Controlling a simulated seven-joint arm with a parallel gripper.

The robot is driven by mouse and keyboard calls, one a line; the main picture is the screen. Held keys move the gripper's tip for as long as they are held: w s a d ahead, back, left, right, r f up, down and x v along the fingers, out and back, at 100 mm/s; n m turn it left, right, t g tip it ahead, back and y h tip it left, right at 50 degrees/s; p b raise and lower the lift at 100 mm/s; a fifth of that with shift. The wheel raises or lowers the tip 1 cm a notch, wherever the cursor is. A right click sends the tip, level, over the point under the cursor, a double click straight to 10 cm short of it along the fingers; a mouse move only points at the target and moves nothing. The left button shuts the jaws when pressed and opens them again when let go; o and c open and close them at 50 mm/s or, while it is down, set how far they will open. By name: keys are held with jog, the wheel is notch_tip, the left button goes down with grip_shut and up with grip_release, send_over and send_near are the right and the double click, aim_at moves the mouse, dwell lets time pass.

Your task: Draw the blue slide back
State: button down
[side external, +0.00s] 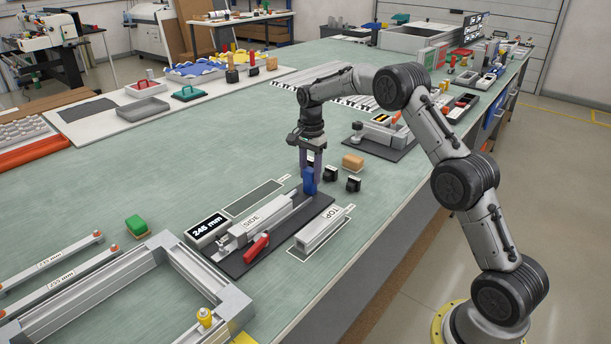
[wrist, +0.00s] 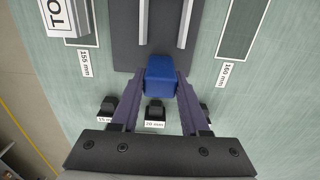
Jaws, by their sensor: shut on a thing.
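The blue slide (side external: 309,181) is an upright block at the far end of a dark fixture plate (side external: 240,266). It also shows in the wrist view (wrist: 161,76), at the end of two light rails. My gripper (side external: 309,172) is shut on the blue slide, with one purple finger on each side of it in the wrist view (wrist: 160,92). A grey bar marked SIDE (side external: 258,220) lies on the fixture plate, with a red-handled clamp (side external: 257,248) near its front end.
Black blocks (side external: 354,184) with labels stand just beyond the slide, close to my fingers in the wrist view. A tan block (side external: 352,162) is behind them. A bar marked TOP (side external: 322,230) lies right of the fixture, and a 245 mm display (side external: 207,229) stands left.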

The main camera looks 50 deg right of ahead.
aim_at(311, 168)
jog(key=shift+d, duration=0.3)
jog(key=c, duration=0.8)
grip_release()
jog(key=o, duration=0.4)
jog(key=shift+a, duration=0.1)
notch_tip(311, 168, up, 14)
jog(key=shift+f, duration=0.1)
